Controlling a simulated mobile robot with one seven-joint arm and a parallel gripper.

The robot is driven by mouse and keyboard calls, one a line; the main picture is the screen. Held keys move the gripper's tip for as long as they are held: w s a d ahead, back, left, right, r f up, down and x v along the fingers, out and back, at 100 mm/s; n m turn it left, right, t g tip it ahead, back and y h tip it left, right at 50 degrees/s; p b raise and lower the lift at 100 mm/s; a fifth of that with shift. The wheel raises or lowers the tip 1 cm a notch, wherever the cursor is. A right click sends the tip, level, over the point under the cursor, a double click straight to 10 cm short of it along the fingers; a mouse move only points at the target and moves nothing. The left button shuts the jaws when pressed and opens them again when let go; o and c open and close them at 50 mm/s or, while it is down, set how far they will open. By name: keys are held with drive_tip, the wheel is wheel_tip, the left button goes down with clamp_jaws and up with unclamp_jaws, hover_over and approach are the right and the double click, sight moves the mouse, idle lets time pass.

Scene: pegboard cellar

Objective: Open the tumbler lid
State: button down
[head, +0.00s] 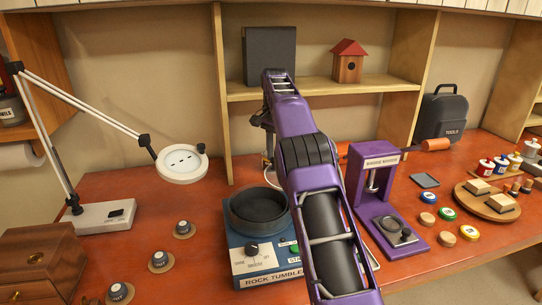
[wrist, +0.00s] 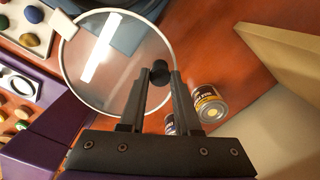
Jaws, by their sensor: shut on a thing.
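The rock tumbler (head: 262,262) is a blue box on the red-brown bench, with a dark round drum (head: 258,210) whose top shows open in the head view. Its lid (wrist: 95,60) is a clear disc with a pale rim and a black knob (wrist: 160,68) near its edge. In the head view only a pale sliver of the lid (head: 266,174) shows behind my arm, raised at the back of the drum. In the wrist view my gripper (wrist: 160,78) is shut on the knob. My arm hides most of the lid and gripper in the head view.
A desk lamp (head: 182,163) stands left of the tumbler, and a purple press (head: 375,200) stands close on the right. Two small cans (wrist: 208,104) (wrist: 170,124) show beside my fingers. Knobs on discs (head: 160,260) lie at front left. A shelf (head: 335,85) is behind.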

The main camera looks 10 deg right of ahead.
drive_tip(key=shift+w+d+m, duration=0.1)
drive_tip(key=shift+d+m, duration=0.3)
drive_tip(key=shift+d, duration=0.15)
drive_tip(key=c, duration=0.6)
unclamp_jaws()
